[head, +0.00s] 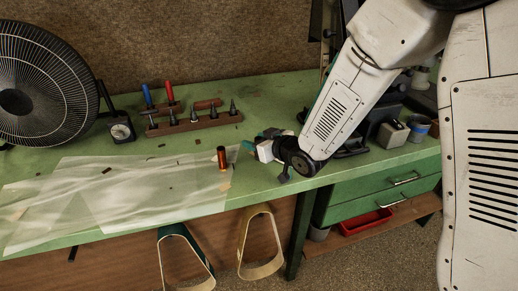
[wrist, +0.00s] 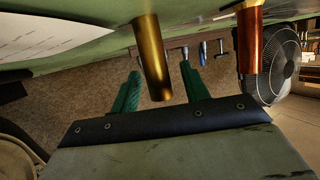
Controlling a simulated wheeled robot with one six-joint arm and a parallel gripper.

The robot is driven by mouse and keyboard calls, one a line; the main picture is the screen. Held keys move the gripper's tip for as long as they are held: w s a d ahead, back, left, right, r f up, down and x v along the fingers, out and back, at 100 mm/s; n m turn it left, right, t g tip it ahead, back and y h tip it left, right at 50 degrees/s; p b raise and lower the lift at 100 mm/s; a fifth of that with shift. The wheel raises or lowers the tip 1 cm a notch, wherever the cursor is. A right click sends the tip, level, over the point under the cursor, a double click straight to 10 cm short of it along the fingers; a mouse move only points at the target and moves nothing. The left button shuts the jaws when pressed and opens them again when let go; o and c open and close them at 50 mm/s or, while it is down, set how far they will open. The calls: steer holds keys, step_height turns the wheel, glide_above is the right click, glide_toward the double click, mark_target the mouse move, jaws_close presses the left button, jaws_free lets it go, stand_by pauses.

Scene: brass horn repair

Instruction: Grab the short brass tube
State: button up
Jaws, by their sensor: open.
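A brass-yellow tube (wrist: 152,62) shows in the wrist view, where the picture is upside down and the bench is at the top. It lies in the gap between the two green fingers of my gripper (wrist: 163,80), with clear space on both sides. I cannot tell how deep between them it is. My gripper is open. In the head view my gripper (head: 256,143) is low over the front of the bench; I cannot make out the brass-yellow tube there. A copper-red tube (head: 222,158) stands upright to its left, and it also shows in the wrist view (wrist: 249,42).
The green bench (head: 80,151) carries a clear plastic sheet (head: 120,195) with small scraps. A wooden rack of pointed tools (head: 195,122) and a fan (head: 40,85) stand behind. Drawers (head: 385,190) are at the right. The sheet's left part is mostly free.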

steer(key=shift+w+a+f, duration=0.2)
steer(key=shift+w+a, duration=0.15)
steer(key=shift+w, duration=0.1)
jaws_close()
steer(key=shift+r, duration=0.15)
